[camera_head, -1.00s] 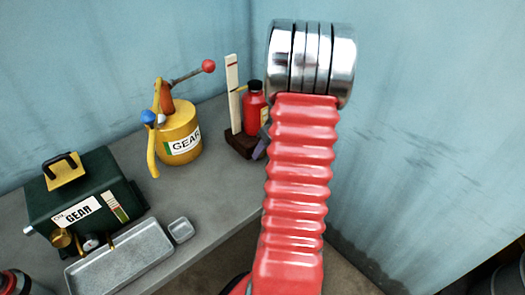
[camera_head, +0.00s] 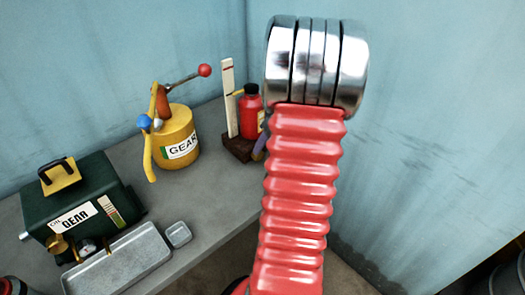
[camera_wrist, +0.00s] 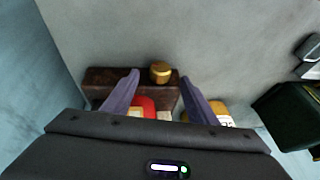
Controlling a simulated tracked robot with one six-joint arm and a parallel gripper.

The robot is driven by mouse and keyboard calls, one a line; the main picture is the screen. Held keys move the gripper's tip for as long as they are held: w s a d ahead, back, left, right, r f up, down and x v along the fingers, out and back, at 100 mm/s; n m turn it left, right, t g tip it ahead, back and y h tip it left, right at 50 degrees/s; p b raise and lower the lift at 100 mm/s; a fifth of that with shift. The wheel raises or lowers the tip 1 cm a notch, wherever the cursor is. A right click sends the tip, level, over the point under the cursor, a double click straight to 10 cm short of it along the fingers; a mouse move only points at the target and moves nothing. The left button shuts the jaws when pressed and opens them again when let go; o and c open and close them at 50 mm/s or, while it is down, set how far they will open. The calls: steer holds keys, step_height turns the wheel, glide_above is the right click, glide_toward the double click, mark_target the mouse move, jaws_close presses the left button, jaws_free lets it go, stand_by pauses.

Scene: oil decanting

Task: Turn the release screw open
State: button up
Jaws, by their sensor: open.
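My gripper (camera_wrist: 159,75) is open in the wrist view, its two grey-purple fingers spread. A round brass piece (camera_wrist: 160,72) shows between the fingertips, near a dark brown block; I cannot tell whether it is the release screw or how far off it is. In the head view my red arm hides most of the gripper. A yellow GEAR can (camera_head: 178,137) with a red-knobbed lever (camera_head: 185,78) and a blue knob (camera_head: 144,121) stands on the bench. A dark green GEAR tank (camera_head: 75,190) with brass fittings (camera_head: 59,245) at its front stands to its left. No release screw is plainly marked.
A red bottle (camera_head: 250,115) and a white upright gauge strip (camera_head: 229,97) stand by the brown block (camera_head: 238,148). A grey tray (camera_head: 120,262) and a small dish (camera_head: 178,234) lie at the bench front. Blue walls close in behind and at right.

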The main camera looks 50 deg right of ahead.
steer(key=v, duration=0.7)
steer(key=shift+s+r, duration=0.2)
steer(key=shift+r, duration=0.1)
stand_by(0.3)
steer(key=a+r+n, duration=0.1)
steer(key=a+r, duration=0.2)
steer(key=a, duration=1.1)
steer(key=s+a+r+n, duration=0.1)
steer(key=a+r, duration=0.2)
steer(key=a, duration=1.2)
steer(key=a+r+n, duration=0.1)
steer(key=a+r, duration=0.2)
steer(key=a, duration=1.2)
steer(key=shift+s+t+h, duration=0.4)
steer(key=shift+c, duration=0.4)
